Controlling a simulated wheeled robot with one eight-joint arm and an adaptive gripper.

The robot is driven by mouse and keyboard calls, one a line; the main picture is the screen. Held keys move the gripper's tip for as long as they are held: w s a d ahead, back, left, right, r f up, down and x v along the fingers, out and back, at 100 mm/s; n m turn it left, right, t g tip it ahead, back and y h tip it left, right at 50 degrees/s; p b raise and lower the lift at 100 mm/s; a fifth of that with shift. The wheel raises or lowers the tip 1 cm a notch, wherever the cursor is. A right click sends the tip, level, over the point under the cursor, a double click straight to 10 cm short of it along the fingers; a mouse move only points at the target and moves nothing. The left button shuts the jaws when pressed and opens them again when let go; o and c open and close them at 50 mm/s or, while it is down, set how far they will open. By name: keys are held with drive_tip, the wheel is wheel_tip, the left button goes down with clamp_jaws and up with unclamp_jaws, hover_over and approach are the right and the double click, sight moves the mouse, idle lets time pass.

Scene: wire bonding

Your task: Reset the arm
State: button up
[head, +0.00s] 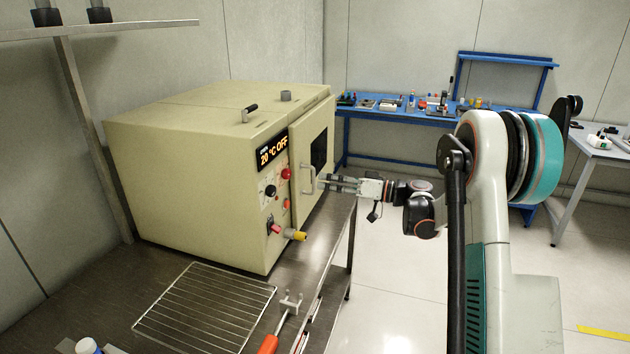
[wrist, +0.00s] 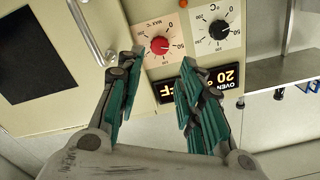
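My gripper (head: 325,181) is at the end of my arm, which reaches in from the right in the head view. Its fingertips are close to the door handle (head: 308,180) of the beige oven (head: 190,160); I cannot tell if they touch. In the wrist view my gripper (wrist: 157,80) has its two teal-padded fingers spread apart with nothing between them. The red dial (wrist: 159,45) and black dial (wrist: 219,29) of the oven panel lie beyond the fingers, and the door handle (wrist: 88,35) is to their left. The oven display (head: 272,152) reads 20 °C OFF.
A wire rack (head: 205,305) and a tool with a red handle (head: 268,345) lie on the dark metal bench (head: 110,290) before the oven. A blue workbench (head: 400,113) with small items stands at the back. Floor between is clear.

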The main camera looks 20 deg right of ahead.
drive_tip(key=shift+s+d, duration=0.35)
drive_tip(key=shift+d, duration=0.1)
